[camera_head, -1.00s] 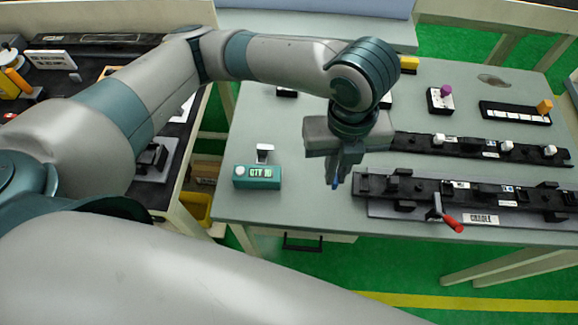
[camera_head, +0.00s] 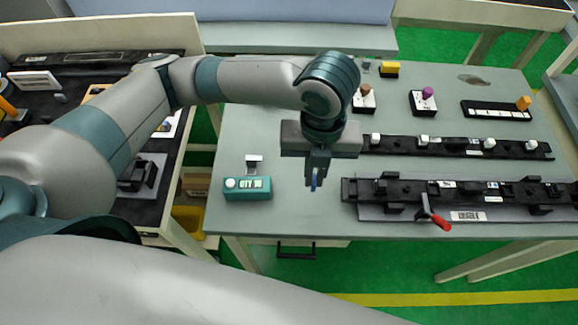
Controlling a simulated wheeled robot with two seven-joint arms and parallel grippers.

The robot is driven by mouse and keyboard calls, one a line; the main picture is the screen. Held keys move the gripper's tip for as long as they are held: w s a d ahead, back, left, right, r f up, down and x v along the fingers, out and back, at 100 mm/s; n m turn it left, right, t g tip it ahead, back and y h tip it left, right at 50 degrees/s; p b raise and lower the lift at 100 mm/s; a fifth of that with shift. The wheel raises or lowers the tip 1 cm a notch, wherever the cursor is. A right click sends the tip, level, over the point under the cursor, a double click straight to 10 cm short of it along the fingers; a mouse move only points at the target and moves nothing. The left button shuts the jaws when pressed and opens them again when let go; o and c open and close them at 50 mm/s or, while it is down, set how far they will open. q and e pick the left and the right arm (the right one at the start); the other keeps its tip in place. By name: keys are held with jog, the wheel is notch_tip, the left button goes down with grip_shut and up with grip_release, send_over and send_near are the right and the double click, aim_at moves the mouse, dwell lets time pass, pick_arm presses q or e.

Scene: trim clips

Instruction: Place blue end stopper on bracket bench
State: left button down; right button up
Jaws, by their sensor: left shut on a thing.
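My left gripper (camera_head: 315,176) points down over the grey-green bench (camera_head: 285,215), left of the long black bracket rails. It is shut on a small blue piece, the blue end stopper (camera_head: 314,181), of which only a sliver shows between the fingers. I cannot tell whether the stopper touches the bench top. The front black rail (camera_head: 460,190) lies to the right of the gripper, in a grey cradle with a red-handled clamp (camera_head: 436,218). My right gripper is not in view.
A teal counter box (camera_head: 247,189) stands to the left of the gripper. A second black rail (camera_head: 455,146) with white clips lies farther back. Small blocks with orange, purple and yellow knobs stand at the back. The bench between counter and front rail is clear.

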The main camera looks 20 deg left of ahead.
pick_arm(q)
jog(key=w+a+f, duration=0.1)
jog(key=a, duration=0.1)
jog(key=w+a+f+p, duration=0.1)
jog(key=w+a+f, duration=0.2)
jog(key=a, duration=0.1)
jog(key=shift+w+a+f+p, duration=0.15)
jog(key=shift+a+f+p, duration=0.05)
jog(key=shift+f+p, duration=0.15)
notch_tip(320, 180, down, 4)
jog(key=shift+r+p, duration=0.25)
jog(key=shift+p, duration=0.55)
jog(key=shift+f, duration=0.2)
jog(key=shift+f, duration=0.1)
jog(key=c, duration=1.9)
grip_release()
jog(key=shift+o, duration=0.2)
